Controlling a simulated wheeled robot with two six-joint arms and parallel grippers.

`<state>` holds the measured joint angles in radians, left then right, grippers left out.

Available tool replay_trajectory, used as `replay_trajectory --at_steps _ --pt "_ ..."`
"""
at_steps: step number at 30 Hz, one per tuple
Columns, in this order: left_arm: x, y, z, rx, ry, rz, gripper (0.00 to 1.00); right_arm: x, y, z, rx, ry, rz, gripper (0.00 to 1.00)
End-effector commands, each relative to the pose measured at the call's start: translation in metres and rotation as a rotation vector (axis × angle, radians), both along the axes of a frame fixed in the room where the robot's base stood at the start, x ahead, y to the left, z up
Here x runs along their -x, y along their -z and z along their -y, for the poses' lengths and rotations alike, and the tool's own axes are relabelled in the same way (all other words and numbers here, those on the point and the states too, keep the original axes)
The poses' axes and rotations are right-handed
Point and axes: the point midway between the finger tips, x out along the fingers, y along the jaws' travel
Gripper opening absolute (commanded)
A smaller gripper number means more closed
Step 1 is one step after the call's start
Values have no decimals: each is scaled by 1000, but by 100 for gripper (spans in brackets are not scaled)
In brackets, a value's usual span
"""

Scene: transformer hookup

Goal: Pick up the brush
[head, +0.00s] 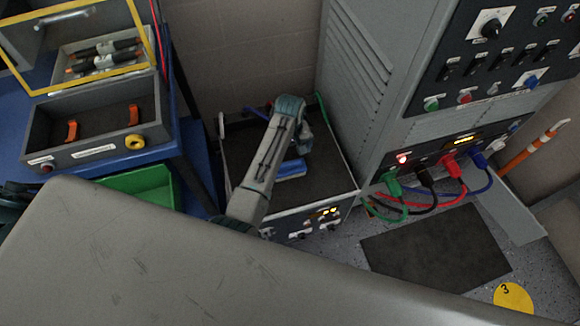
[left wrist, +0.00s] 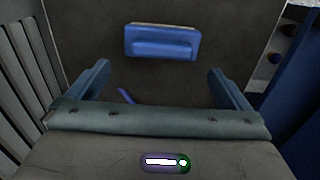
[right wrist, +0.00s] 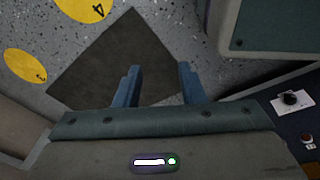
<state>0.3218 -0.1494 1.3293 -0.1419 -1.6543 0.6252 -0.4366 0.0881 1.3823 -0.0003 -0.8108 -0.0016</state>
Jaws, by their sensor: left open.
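The brush is a blue block with a thin pale edge (left wrist: 162,41), lying on the dark top of a low cart. It also shows in the head view (head: 290,170), partly behind my left arm. My left gripper (head: 305,142) hangs over the cart top beside the brush. In the left wrist view its fingers (left wrist: 160,80) are spread wide and empty, with the brush ahead of and between them, apart from both. My right gripper (right wrist: 159,72) is open and empty above a dark floor mat; it is not visible in the head view.
The cart (head: 340,178) has a raised rim and a front panel. A grey cabinet (head: 365,90) with plugged coloured cables stands to its right. A blue bench (head: 190,150) with a grey box (head: 100,140) and green bin (head: 140,186) is left. A dark mat (head: 435,250) lies on the floor.

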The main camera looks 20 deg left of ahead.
Motion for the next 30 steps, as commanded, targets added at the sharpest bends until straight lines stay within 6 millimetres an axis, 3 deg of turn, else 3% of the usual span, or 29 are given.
replay_trajectory --at_steps 7,15,24,30 --pt "2 22 -1 0 0 -1 100 -4 -7 -6 -8 2 7 36" --pt "4 60 -2 -1 0 -1 100 -9 -7 -6 -8 2 9 36" --pt "4 64 -2 -1 -1 1 100 -17 -15 0 2 -3 20 36" --pt "4 64 -2 -1 0 1 63 -13 -14 4 7 -5 13 36"
